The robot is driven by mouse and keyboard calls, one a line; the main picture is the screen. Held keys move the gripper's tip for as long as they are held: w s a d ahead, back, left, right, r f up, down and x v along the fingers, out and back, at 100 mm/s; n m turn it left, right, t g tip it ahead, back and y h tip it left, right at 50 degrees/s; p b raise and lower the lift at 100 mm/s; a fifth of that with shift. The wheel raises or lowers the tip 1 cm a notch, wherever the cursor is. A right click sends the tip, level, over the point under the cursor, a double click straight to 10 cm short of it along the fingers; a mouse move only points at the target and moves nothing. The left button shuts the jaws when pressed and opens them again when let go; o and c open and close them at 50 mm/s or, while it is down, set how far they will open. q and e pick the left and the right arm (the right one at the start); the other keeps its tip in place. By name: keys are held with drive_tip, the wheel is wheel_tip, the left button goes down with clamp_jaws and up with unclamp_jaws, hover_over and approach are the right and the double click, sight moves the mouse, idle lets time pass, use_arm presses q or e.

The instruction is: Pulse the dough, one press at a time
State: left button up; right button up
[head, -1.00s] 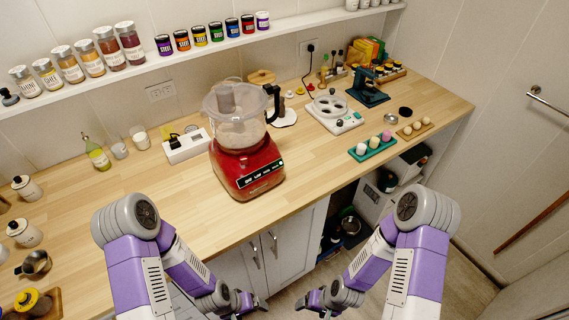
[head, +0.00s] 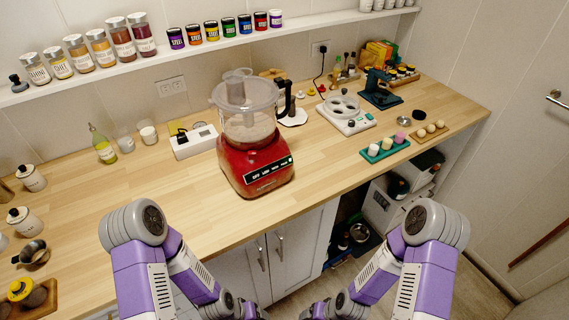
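A red food processor (head: 256,163) stands upright on the wooden counter, near the front edge. Its clear bowl (head: 248,118) has a lid with a feed tube and a dark handle on the right. Pale stuff that looks like dough shows low in the bowl. A row of small buttons (head: 268,171) runs across the front of the base. My two purple arms come in low, in front of the counter and apart from the processor. Both grippers are below the bottom edge of the head view, so their fingers are hidden.
A white device (head: 194,141) stands left of the processor. A white appliance with round wells (head: 345,113) and a teal tray (head: 384,149) of small items are to its right. Spice jars line the shelf (head: 190,51) above.

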use_arm(q)
clamp_jaws()
idle(1.4)
